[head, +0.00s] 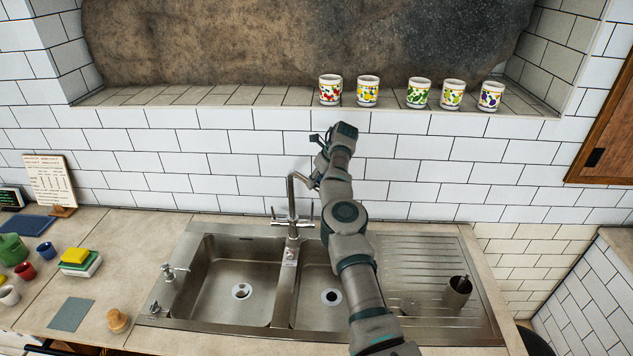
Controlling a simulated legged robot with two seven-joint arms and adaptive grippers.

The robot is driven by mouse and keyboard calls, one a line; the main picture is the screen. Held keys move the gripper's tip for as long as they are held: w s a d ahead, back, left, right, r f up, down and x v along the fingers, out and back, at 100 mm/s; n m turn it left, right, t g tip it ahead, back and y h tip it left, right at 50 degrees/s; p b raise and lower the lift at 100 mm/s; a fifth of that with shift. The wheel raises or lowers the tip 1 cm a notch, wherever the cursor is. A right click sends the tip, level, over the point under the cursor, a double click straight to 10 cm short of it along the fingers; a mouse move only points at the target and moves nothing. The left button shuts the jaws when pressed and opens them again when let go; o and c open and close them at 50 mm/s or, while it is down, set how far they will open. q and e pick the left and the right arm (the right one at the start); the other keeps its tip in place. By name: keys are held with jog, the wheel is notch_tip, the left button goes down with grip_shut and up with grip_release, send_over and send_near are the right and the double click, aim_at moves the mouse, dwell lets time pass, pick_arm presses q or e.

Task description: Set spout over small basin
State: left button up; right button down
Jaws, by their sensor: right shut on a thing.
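The steel faucet (292,205) stands at the back of the sink, between the two basins. Its spout (301,178) bends over to the right, toward the small basin's side. My right gripper (317,176) is shut at the spout's end, which it partly hides. My right arm comes up from the bottom and crosses in front of the small basin (312,312), hiding its right part. The large basin (215,285) is to the left and empty. My left gripper is not in view.
Several patterned cups (367,91) stand on the ledge above. A dark metal cup (457,292) stands on the ribbed drainboard (425,262) at the right. A soap dispenser (170,272), a wooden knob-like item (117,320) and a yellow sponge (75,256) are at the left.

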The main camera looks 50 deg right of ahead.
jog(key=shift+w, duration=0.1)
jog(key=c, duration=1.2)
grip_release()
jog(key=o, duration=0.3)
jog(key=shift+w, duration=0.1)
jog(key=shift+w+d+f, duration=0.1)
jog(key=shift+f, duration=0.05)
jog(key=shift+r, duration=0.25)
jog(key=v, duration=0.6)
jog(key=shift+d+r, duration=0.2)
jog(key=shift+r, duration=0.15)
